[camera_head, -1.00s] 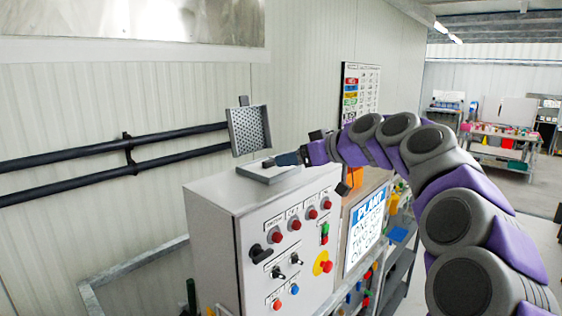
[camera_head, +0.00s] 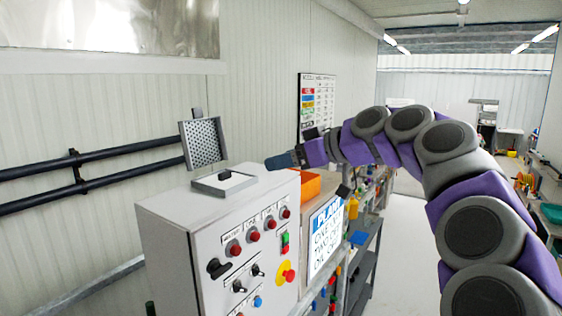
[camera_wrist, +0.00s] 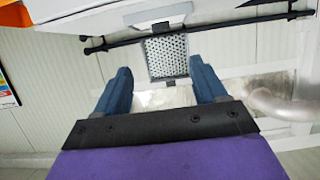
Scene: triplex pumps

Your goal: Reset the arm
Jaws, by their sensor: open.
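My arm is raised and bent on the right of the head view, its purple and grey links curving over to the left. My gripper (camera_head: 272,162) points left above and behind the grey control cabinet (camera_head: 170,228). In the wrist view my gripper (camera_wrist: 164,84) shows two blue fingers spread wide apart with nothing held between them. Beyond the fingers is a perforated metal plate (camera_wrist: 166,56), upside down to the head view, where the plate (camera_head: 203,143) stands tilted behind the cabinet top.
An orange bin (camera_head: 309,184) stands behind the cabinet and a shelf rack (camera_head: 366,265) beside it. A sign (camera_head: 326,236) hangs at the cabinet's right. Dark pipes (camera_head: 110,164) run along the left wall. Open floor (camera_head: 404,220) lies beyond the rack.

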